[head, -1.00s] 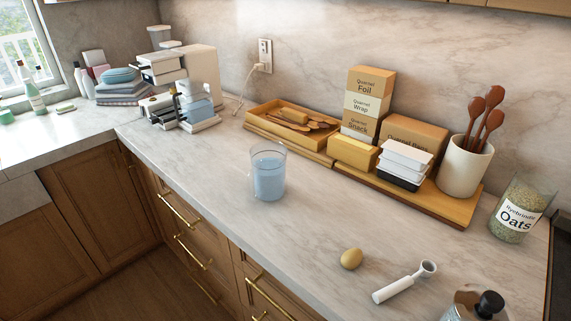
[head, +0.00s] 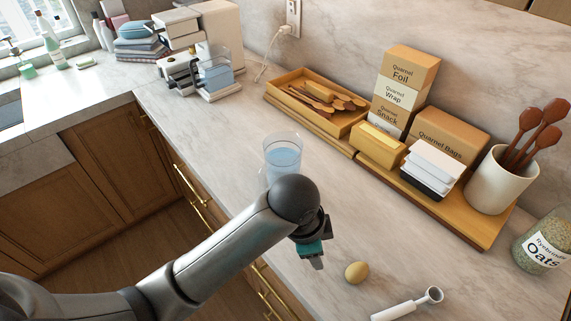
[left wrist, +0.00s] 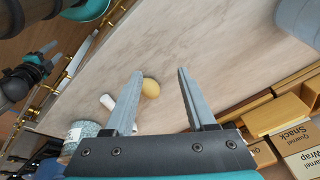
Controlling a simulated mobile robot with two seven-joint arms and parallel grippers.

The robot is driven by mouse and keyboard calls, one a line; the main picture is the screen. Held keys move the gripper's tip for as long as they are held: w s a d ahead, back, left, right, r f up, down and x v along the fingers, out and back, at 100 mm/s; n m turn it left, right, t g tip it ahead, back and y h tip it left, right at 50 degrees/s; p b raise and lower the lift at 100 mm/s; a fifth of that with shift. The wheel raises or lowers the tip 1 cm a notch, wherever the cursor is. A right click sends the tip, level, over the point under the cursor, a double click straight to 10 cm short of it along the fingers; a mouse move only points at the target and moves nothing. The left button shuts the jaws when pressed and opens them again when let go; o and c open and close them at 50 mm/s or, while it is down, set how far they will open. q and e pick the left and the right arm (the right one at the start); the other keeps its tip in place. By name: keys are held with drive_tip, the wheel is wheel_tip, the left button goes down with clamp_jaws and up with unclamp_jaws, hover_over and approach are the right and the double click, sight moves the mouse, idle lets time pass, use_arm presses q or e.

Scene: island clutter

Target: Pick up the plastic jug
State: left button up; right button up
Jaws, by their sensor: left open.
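The plastic jug (head: 283,158), clear and bluish, stands upright on the counter, its lower part hidden behind my left arm. A blue-grey rounded thing at the top right corner of the left wrist view (left wrist: 300,18) looks like part of it. My left gripper (head: 316,262) is in front of and to the right of the jug, above the counter, apart from it. In the left wrist view its fingers (left wrist: 160,72) are spread and empty. My right gripper (left wrist: 50,58) shows small at the left of that view; its jaw state is unclear.
An egg-like thing (head: 356,272) and a white-handled tool (head: 408,306) lie right of my left gripper. Behind the jug are a wooden tray (head: 312,112), boxes (head: 404,78) and a utensil crock (head: 497,184). An oats jar (head: 540,247) stands far right. Counter around the jug is clear.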

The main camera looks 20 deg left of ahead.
use_arm(q)
drive_tip(key=w+a+r+m+y, duration=0.2)
drive_tip(key=w+r+m, duration=0.1)
drive_tip(key=w+m, duration=0.25)
drive_tip(key=m+g+y, duration=0.1)
drive_tip(key=m+y, duration=0.2)
drive_tip(key=y, duration=0.1)
approach(264, 185)
wheel_tip(264, 185, up, 4)
drive_tip(key=d, duration=0.3)
drive_tip(key=shift+n, duration=0.25)
drive_tip(key=x, duration=0.5)
drive_tip(key=a+b+x, duration=0.1)
drive_tip(key=x, duration=0.9)
drive_tip(key=shift+s+a+r, duration=0.2)
drive_tip(key=shift+s+r, duration=0.05)
drive_tip(key=shift+r, duration=0.05)
drive_tip(key=shift+w+a+f, duration=0.1)
drive_tip(key=shift+f, duration=0.2)
